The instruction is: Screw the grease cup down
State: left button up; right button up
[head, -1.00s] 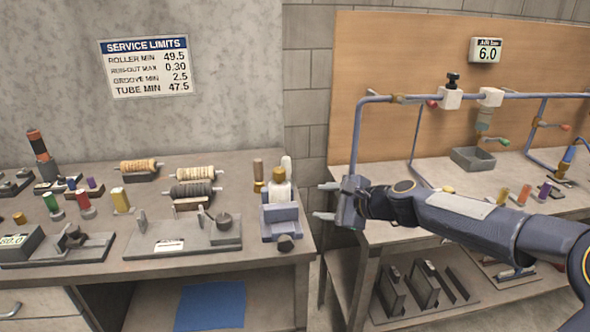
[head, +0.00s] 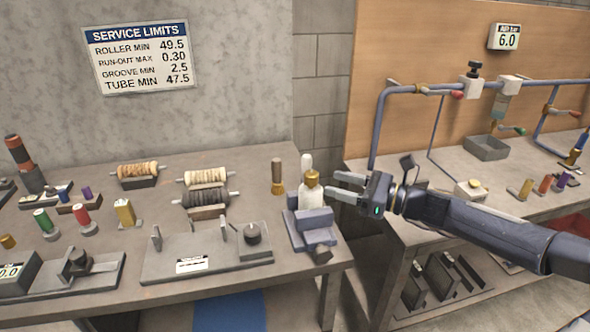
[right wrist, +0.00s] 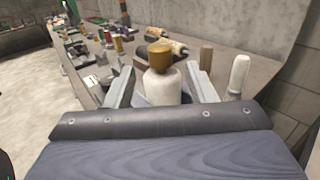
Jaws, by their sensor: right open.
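The grease cup, as I take it, is the brass cap (head: 312,178) on a white body (head: 309,198), upright in a blue-grey vise (head: 318,239) at the right end of the left bench. My right gripper (head: 334,187) is open just right of it, its fingers pointing left toward it. In the right wrist view the brass cap (right wrist: 160,54) and white body (right wrist: 161,84) show between the two spread fingers of the right gripper (right wrist: 161,72). I cannot tell how far the cap is screwed down. My left gripper is not in view.
A wooden-handled tool (head: 277,176) and a white bottle-like piece (head: 306,161) stand close behind the cup. A grey fixture (head: 215,256) is to its left, with wound rollers (head: 206,197) behind. A gap separates this bench from the piping bench (head: 400,190).

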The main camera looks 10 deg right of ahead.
aim_at(311, 177)
jog(key=x, duration=0.7)
jog(key=shift+w+a, duration=0.1)
jog(key=shift+a, duration=0.05)
jog(key=shift+c, duration=0.3)
